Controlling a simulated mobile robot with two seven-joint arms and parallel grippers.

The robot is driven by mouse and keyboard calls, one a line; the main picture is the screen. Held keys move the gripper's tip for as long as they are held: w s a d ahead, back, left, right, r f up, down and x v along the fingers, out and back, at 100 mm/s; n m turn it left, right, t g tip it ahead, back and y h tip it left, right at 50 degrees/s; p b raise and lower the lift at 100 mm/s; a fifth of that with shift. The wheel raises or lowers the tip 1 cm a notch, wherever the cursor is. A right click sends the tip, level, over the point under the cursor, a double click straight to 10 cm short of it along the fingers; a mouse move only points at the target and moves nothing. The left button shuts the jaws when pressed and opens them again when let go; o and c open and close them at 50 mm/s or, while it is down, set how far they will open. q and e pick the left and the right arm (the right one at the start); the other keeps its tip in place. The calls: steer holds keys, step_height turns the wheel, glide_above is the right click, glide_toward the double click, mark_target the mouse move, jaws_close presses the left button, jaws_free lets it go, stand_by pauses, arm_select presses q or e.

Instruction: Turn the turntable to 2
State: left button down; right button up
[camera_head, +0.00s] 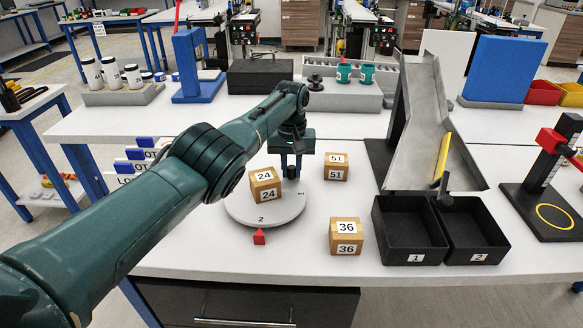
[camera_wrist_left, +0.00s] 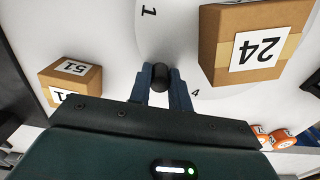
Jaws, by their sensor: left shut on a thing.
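The turntable (camera_head: 283,213) is a round white disc on the table. Its printed 2 faces the front, just behind the red pointer (camera_head: 259,237). A wooden block marked 24 (camera_head: 265,185) stands on the disc, left of my left gripper (camera_head: 292,172). In the left wrist view my left gripper (camera_wrist_left: 161,90) is shut on a black knob (camera_wrist_left: 161,74) on the turntable (camera_wrist_left: 178,30), with block 24 (camera_wrist_left: 258,45) beside it. A printed 1 and 4 show there too. My right gripper is in neither view.
Block 51 (camera_head: 336,167) stands close to the disc's right side, and block 36 (camera_head: 345,237) stands at the front right. Black bins (camera_head: 405,259) marked 1 and 2 sit below a grey chute (camera_head: 425,140). Blue-and-white signs (camera_head: 140,155) stand at left.

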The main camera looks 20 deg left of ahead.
arm_select(q)
steer(key=c, duration=1.7)
jaws_free()
steer(key=shift+w+r, duration=0.1)
steer(key=shift+r, duration=0.05)
steer(key=o, duration=0.4)
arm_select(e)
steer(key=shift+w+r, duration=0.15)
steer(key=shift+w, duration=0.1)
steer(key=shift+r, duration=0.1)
arm_select(q)
steer(key=shift+r+p, duration=0.3)
steer(key=shift+r, duration=0.05)
step_height(320, 180, up, 12)
steer(key=shift+r, duration=0.15)
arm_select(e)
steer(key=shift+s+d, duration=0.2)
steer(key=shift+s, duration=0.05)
